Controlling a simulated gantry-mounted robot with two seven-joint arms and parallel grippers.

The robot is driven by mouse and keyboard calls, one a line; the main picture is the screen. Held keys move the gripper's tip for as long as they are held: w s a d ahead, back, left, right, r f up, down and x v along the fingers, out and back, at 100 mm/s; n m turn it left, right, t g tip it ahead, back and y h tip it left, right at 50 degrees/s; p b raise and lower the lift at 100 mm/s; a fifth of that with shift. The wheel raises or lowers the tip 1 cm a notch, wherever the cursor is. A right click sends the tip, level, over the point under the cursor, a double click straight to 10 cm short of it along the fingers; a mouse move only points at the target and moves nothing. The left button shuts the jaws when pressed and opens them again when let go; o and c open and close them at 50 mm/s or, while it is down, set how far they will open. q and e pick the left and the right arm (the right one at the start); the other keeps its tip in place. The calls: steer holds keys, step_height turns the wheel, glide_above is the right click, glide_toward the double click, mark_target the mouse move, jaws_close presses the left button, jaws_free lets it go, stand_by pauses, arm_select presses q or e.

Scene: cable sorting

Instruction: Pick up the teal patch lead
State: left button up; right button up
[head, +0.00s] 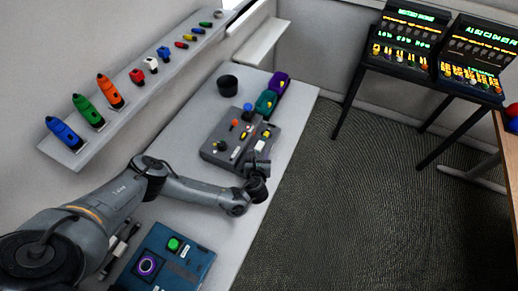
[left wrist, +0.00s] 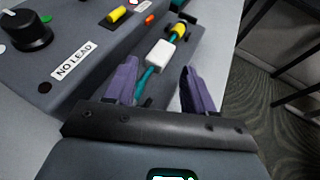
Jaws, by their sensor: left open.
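The teal patch lead (left wrist: 148,78) shows in the left wrist view, with a white block (left wrist: 160,53) and a yellow piece (left wrist: 178,31) along it. It runs over the edge of the grey panel (left wrist: 95,85). My left gripper (left wrist: 158,82) is open, its two purple fingers on either side of the lead's near part; I cannot tell whether they touch it. In the head view the left gripper (head: 259,168) is at the right edge of the grey panel (head: 215,150), where the lead is too small to make out clearly. The right gripper is not in view.
A blue panel (head: 190,266) lies nearer. The table's right edge is close to the gripper.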

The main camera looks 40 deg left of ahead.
mark_target(259, 146)
arm_select(q)
steer(key=b+x, duration=0.1)
steer(key=x, duration=0.3)
steer(key=shift+w+a+f+b, duration=0.3)
steer(key=shift+w+a, duration=0.05)
steer(key=shift+w, duration=0.1)
jaws_close()
